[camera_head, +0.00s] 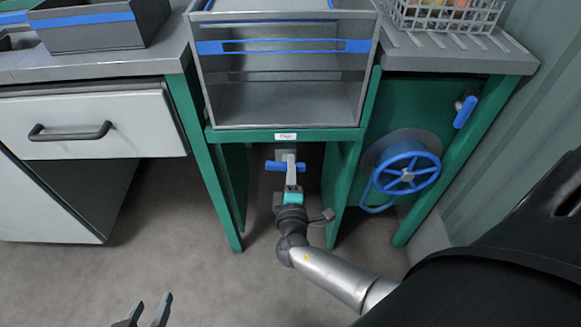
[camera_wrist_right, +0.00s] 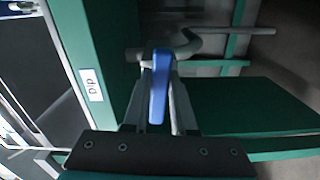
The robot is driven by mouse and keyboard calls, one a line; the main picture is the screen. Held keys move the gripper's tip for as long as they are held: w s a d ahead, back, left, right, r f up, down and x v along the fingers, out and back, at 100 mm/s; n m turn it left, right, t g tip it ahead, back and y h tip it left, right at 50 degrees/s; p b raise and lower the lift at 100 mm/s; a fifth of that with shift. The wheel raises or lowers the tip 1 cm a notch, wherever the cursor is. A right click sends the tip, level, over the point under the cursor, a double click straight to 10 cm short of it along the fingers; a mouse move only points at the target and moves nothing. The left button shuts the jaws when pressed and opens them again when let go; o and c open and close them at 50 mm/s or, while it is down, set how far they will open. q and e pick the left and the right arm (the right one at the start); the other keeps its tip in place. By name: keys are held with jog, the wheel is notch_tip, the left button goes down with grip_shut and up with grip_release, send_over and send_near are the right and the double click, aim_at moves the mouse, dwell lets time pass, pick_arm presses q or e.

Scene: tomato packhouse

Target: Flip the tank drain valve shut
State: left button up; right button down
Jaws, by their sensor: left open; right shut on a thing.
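The tank (camera_head: 365,95) is a grey open box with a blue band, set in a green frame. Below its "Dip" label (camera_head: 285,136) is the drain valve, whose blue handle (camera_head: 272,166) appears crosswise in the head view. My right gripper (camera_head: 290,170) reaches under the tank and is shut on this handle. In the right wrist view the blue handle (camera_wrist_right: 158,95) lies between the two fingers, with a grey pipe (camera_wrist_right: 190,42) behind it. The fingers partly cover the valve body. My left gripper (camera_head: 148,310) is open and empty, low over the floor, away from the valve.
Green legs (camera_head: 205,160) stand close on both sides of my right gripper. To the right are a blue handwheel (camera_head: 407,174) and another blue lever (camera_head: 465,111). A white drawer unit (camera_head: 90,125) stands left; a wire basket (camera_head: 445,18) sits above right. The floor in front is clear.

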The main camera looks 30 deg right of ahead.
jog(key=shift+n, duration=0.7)
jog(key=c, duration=0.7)
grip_release()
